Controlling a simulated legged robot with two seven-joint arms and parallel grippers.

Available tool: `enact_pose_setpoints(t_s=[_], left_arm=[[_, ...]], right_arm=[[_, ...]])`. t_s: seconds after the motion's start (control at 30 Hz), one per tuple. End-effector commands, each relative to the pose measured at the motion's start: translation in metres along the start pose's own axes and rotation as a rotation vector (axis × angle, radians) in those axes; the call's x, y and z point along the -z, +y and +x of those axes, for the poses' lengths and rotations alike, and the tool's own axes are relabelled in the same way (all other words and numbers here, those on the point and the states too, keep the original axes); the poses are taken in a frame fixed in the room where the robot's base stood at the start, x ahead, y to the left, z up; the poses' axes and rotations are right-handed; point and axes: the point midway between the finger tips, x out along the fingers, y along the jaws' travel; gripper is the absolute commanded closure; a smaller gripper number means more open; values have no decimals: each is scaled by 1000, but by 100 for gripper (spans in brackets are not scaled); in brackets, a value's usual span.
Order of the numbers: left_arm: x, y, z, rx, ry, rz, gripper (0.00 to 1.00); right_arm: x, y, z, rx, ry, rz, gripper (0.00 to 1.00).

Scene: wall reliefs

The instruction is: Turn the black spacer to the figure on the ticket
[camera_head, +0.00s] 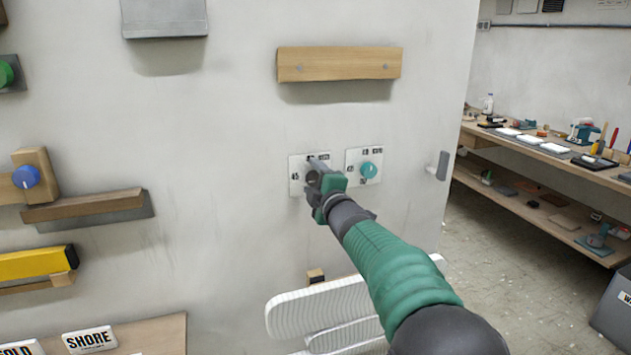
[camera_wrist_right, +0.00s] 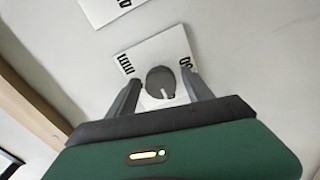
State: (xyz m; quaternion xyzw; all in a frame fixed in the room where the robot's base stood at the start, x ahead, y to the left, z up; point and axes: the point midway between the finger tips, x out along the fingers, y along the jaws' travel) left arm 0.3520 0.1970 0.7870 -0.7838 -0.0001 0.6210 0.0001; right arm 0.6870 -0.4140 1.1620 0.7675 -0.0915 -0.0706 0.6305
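The black spacer appears to be the dark round knob (camera_wrist_right: 160,80) with a pale pointer line, on a white marked plate (camera_wrist_right: 139,56) on the wall. In the head view the plate (camera_head: 296,187) is partly covered by my right gripper (camera_head: 318,170). In the right wrist view, the fingers of my right gripper (camera_wrist_right: 161,77) are spread on either side of the knob, with gaps visible. I cannot tell how deep they reach around it. The plate's figures are too small or cut off to read surely. I cannot pick out the ticket. My left gripper is out of view.
A second plate with a teal knob (camera_head: 369,170) sits close to the right. A wooden block (camera_head: 340,64) juts out above. A wooden ledge (camera_head: 85,205) and yellow bar (camera_head: 35,263) are at left. A SHORE card (camera_head: 90,339) lies low left. A white slatted piece (camera_head: 320,305) is below.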

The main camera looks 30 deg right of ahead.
Motion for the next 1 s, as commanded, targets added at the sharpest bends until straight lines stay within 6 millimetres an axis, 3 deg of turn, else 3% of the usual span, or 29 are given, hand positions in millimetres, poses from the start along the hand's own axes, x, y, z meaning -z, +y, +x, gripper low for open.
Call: enact_pose_setpoints(t_s=[0.23,0.37,0.8,1.0], left_arm=[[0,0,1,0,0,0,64],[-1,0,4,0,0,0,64],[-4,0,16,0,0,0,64],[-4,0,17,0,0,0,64]], right_arm=[[-2,-2,-3,3,-4,0,41],[-2,-3,-18,4,-4,3,41],[-1,-3,-138,2,-1,2,41],[-1,-4,-162,6,-2,0,41]])
